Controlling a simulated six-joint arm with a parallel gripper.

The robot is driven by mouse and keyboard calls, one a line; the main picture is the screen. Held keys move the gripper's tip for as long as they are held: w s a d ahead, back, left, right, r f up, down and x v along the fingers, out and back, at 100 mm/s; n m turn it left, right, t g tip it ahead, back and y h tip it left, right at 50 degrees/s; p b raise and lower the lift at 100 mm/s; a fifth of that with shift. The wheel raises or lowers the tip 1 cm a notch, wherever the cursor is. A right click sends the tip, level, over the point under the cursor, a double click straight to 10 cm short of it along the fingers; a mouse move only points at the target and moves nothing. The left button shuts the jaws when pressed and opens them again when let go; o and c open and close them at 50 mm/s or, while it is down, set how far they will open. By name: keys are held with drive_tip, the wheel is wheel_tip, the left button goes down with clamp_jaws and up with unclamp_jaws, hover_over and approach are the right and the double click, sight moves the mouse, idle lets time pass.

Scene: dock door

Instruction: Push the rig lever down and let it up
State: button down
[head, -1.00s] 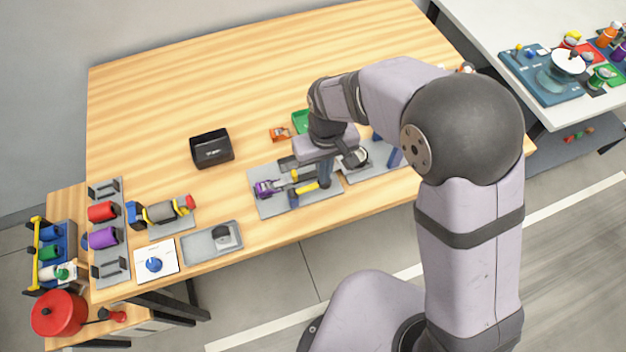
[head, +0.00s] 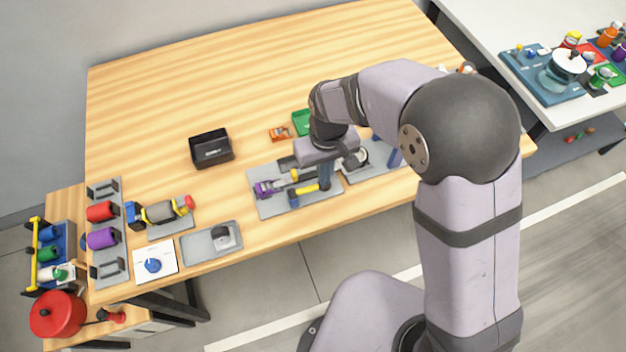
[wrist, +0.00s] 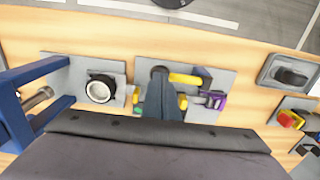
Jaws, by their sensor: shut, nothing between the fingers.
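A grey base plate (head: 262,208) near the table's front edge carries a rig with a purple part (head: 265,188) at its left and yellow-handled parts. One yellow bar (head: 306,189) reaches toward my gripper (head: 325,186); I take it for the rig lever. The wrist view also shows the yellow bar (wrist: 185,79) and the purple part (wrist: 216,100). My gripper (wrist: 160,75) is shut and empty, pointing down over the plate at the bar's end. I cannot tell whether it touches the bar. My gripper hides part of the rig.
A plate with a white-ringed round part (wrist: 99,91) and a blue frame (wrist: 20,110) stand close beside the rig. A grey tray (head: 197,250) lies to the left. A black box (head: 211,149) and an orange item (head: 280,133) are behind. The table's back left is clear.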

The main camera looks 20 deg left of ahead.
drive_tip(key=shift+f+b, duration=0.4)
drive_tip(key=shift+f, duration=0.35)
idle(0.8)
drive_tip(key=shift+r, duration=0.15)
idle(0.5)
wheel_tip(320, 180, up, 10)
drive_tip(key=p, duration=0.8)
drive_tip(key=shift+p, duration=0.3)
idle(0.6)
drive_tip(key=s+d+f+g+h, duration=0.2)
drive_tip(key=s+d+f, duration=0.1)
drive_tip(key=s+d, duration=0.65)
drive_tip(key=w+d+r+m+t+y+b, duration=0.1)
drive_tip(key=d+m, duration=0.3)
drive_tip(key=d, duration=0.6)
drive_tip(key=w+d+r+m+t+y+b, duration=0.1)
drive_tip(key=d+m, duration=0.4)
drive_tip(key=d, duration=0.6)
wheel_tip(320, 180, up, 2)
drive_tip(key=shift+w+r+b, duration=0.1)
drive_tip(key=shift+w+b, duration=0.65)
drive_tip(key=shift+b, duration=0.1)
